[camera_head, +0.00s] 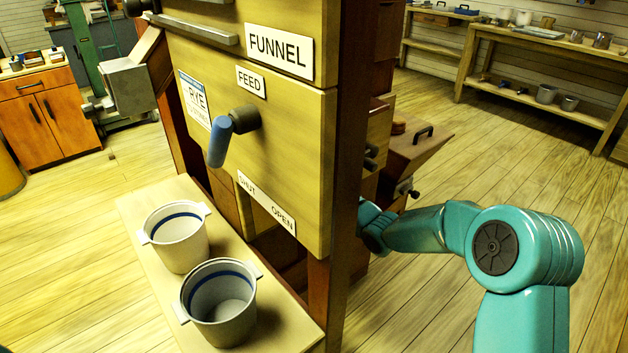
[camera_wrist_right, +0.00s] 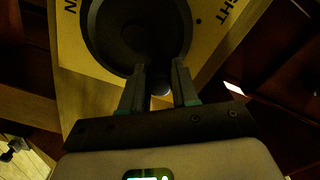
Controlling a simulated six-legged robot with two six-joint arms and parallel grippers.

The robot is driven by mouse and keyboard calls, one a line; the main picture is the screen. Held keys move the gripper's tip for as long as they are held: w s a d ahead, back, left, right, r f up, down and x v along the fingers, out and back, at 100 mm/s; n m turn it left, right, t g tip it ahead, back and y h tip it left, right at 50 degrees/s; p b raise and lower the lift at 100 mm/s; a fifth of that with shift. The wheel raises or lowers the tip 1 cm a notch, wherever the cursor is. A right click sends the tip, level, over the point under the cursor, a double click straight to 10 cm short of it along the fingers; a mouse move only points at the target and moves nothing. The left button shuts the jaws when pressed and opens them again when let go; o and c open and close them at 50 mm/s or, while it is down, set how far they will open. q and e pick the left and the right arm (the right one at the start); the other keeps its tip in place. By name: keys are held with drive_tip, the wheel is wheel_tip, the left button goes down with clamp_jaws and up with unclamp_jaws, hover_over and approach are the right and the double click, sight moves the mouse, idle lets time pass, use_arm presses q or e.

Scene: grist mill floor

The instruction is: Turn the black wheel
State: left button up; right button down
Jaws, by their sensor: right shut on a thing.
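The black wheel (camera_wrist_right: 128,30) fills the upper middle of the right wrist view, mounted on a pale yellow panel with lettering. My right gripper (camera_wrist_right: 160,72) reaches its lower edge, with its two fingers on either side of a small part there, likely the wheel's handle. The gripper is shut on it; the part is mostly dark and hard to make out. In the head view my right arm reaches behind the brown post of the mill cabinet, so the gripper and the wheel are hidden there. My left gripper is not in view.
The cabinet front (camera_head: 290,150) has a blue-handled crank (camera_head: 220,145) and FUNNEL, FEED, SHUT and OPEN labels. Two white buckets (camera_head: 178,240) (camera_head: 220,305) stand on a ledge below. A wooden bench (camera_head: 540,85) with pots is at the back right. The floor between is clear.

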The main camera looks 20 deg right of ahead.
drive_tip(key=shift+d, duration=0.1)
idle(0.4)
drive_tip(key=c, duration=0.8)
unclamp_jaws()
drive_tip(key=shift+c, duration=0.2)
drive_tip(key=p+v, duration=0.1)
drive_tip(key=v, duration=1.5)
drive_tip(key=shift+s+p, duration=0.2)
drive_tip(key=shift+p, duration=0.15)
drive_tip(key=shift+s, duration=0.1)
